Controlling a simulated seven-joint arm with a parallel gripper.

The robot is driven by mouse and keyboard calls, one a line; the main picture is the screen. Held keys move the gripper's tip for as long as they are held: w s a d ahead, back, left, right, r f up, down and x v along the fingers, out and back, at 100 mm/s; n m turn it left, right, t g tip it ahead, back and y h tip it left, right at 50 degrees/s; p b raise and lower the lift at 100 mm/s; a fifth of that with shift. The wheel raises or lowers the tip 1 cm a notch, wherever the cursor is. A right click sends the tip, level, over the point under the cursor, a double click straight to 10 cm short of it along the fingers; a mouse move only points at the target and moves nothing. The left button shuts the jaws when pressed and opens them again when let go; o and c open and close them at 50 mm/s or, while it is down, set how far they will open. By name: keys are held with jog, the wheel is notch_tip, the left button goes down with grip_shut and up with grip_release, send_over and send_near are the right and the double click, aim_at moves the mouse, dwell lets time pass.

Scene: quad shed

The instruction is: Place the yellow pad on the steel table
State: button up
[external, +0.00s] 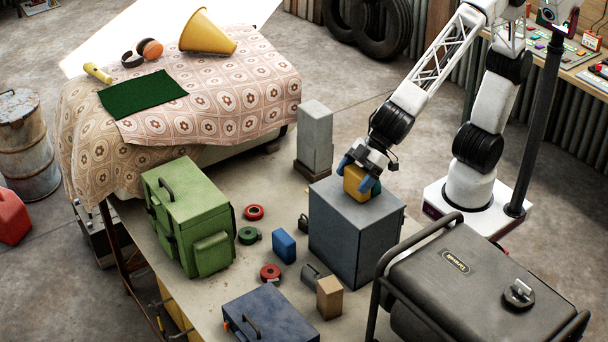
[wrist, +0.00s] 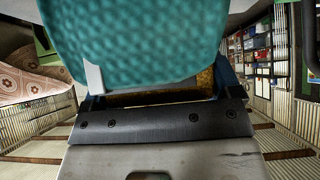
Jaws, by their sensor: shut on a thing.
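My gripper (external: 357,180) has blue fingers and is shut on the yellow pad (external: 354,187), just over the top of a grey box. I cannot tell whether the pad touches the box. In the wrist view a mottled yellow strip of the pad (wrist: 207,82) shows between the fingers. The table (external: 225,295) in the middle, with a pale grey-tan top, carries the grey box and toolboxes.
The grey box (external: 350,240) stands tall below my gripper. A green toolbox (external: 205,225), tape rolls (external: 254,212), a blue block (external: 284,246) and a tan block (external: 329,298) crowd the table. A black generator (external: 465,285) is at front right. Some bare tabletop lies behind the tape rolls.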

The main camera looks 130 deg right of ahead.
jog(key=shift+f, duration=0.15)
jog(key=o, duration=0.8)
jog(key=shift+r, duration=0.2)
jog(key=shift+v, duration=6)
jog(key=s+d+f+g, duration=0.2)
jog(key=s+f, duration=0.1)
jog(key=s, duration=0.6)
jog(key=s+d+f+g, duration=0.2)
jog(key=s+d+f, duration=0.1)
jog(key=s, duration=0.7)
jog(key=s+d+f+g, duration=0.2)
jog(key=s+f, duration=0.1)
jog(key=s, duration=0.7)
jog(key=shift+d, duration=0.2)
